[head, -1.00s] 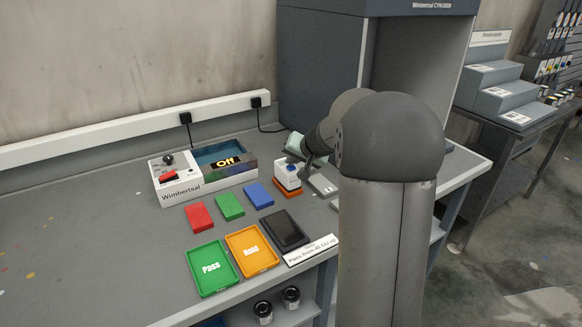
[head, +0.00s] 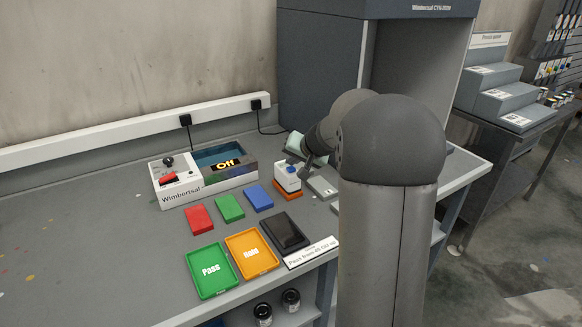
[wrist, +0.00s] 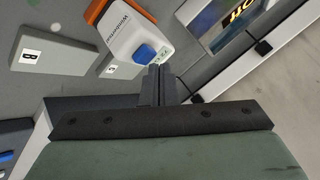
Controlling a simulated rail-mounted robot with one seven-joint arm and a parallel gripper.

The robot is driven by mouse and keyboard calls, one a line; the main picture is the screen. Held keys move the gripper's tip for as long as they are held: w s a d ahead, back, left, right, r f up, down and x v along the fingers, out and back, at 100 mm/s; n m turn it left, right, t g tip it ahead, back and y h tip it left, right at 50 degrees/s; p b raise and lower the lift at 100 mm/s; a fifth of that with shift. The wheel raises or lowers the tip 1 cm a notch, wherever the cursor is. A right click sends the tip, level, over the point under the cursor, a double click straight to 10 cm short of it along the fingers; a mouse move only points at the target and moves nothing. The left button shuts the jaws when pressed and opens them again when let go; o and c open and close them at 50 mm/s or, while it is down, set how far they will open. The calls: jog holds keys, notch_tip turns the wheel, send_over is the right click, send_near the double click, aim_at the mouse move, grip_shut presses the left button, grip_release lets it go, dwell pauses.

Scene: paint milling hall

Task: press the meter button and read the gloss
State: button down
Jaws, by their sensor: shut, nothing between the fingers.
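The meter (head: 288,181) is a small white block with an orange base, standing on the bench left of my arm. In the wrist view the meter (wrist: 124,27) shows at the top, with a raised blue button (wrist: 145,52). The blue button also shows in the head view (head: 291,169). My gripper (wrist: 158,70) is shut and empty. Its fingertips appear close to the button in the wrist view, but I cannot tell whether they touch it. A small greenish face beside the button is partly hidden by the fingers, and no reading is legible.
A white Wimbertsal box (head: 178,182) with a display reading "Off" stands behind left. Red (head: 199,218), green (head: 230,207) and blue (head: 259,198) blocks lie in front. Green Pass (head: 212,289) and orange Hold (head: 252,271) trays sit near the edge. Grey lettered plates (wrist: 40,57) lie near the meter.

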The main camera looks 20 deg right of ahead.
aim_at(293, 173)
jog(key=shift+r, duration=0.3)
notch_tip(293, 173, up, 5)
jog(key=p, duration=0.3)
dwell(0.3)
dwell(0.7)
jog(key=s+a+f+n+g+y, duration=0.1)
jog(key=s+a+f+n+g, duration=0.1)
jog(key=s+a, duration=0.6)
jog(key=s+a+f+n+g, duration=0.1)
jog(key=s+a+n+g, duration=0.15)
jog(key=s+a, duration=0.55)
jog(key=s+a+f+n+g+h, duration=0.1)
jog(key=s+f+g, duration=0.1)
jog(key=s, duration=0.8)
jog(key=s+a+f+n+g+h, duration=0.1)
jog(key=s+f, duration=0.3)
jog(key=s, duration=0.6)
jog(key=shift+a+n+g+h, duration=0.3)
jog(key=shift+a+n+g, duration=0.05)
jog(key=shift+a+g, duration=0.25)
